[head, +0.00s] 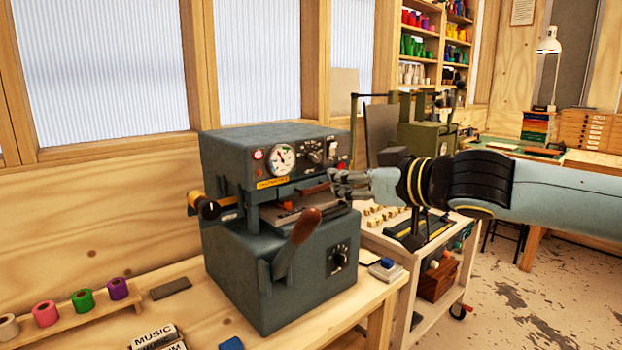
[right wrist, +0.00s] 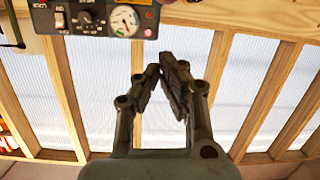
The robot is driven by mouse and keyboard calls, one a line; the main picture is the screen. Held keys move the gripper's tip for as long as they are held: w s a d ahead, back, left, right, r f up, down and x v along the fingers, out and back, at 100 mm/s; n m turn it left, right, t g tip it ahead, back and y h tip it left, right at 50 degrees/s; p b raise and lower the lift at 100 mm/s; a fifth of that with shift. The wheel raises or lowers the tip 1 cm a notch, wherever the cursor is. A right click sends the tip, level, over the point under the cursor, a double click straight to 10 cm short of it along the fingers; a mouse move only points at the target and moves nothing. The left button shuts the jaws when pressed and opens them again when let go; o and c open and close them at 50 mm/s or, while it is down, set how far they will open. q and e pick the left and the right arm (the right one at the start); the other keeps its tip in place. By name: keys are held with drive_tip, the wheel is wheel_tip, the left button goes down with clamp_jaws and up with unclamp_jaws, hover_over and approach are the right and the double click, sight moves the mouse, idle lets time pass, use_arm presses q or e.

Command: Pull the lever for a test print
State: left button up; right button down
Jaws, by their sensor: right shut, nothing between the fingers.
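The blue-grey press (head: 265,190) stands on the wooden bench, with a gauge, knobs and switches on its upper front panel. Its lever (head: 298,242) has a brown rounded handle and slants up and to the right on the front. My right gripper (head: 337,185) is shut and empty, beside the press's right side at the height of its middle opening, above the lever and apart from its handle. In the right wrist view the gripper's fingertips (right wrist: 168,65) come together below the upside-down panel (right wrist: 105,18). My left gripper is not in view.
Several foil rolls (head: 82,302) stand on a wooden rack at the lower left, near a dark block (head: 171,288) and type labelled MUSIC (head: 155,335). A knobbed side handle (head: 209,208) juts left from the press. A cart (head: 400,245) with small blocks stands right.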

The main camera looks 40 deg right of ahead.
drive_tip(key=shift+s+a+r, duration=0.1)
drive_tip(key=shift+a+r, duration=0.25)
drive_tip(key=shift+r, duration=0.15)
drive_tip(key=b, duration=0.1)
hover_over(311, 208)
drive_tip(key=x, duration=0.2)
drive_tip(key=shift+a+f, duration=0.3)
drive_tip(key=shift+f, duration=0.45)
drive_tip(key=s+f, duration=0.1)
drive_tip(key=f, duration=0.1)
drive_tip(key=shift+s+d+f+p, duration=0.3)
drive_tip(key=shift+s+f+p, duration=0.05)
drive_tip(key=shift+f, duration=0.05)
drive_tip(key=shift+s+d+f, duration=0.1)
drive_tip(key=shift+s+f, duration=0.1)
drive_tip(key=shift+f, duration=0.25)
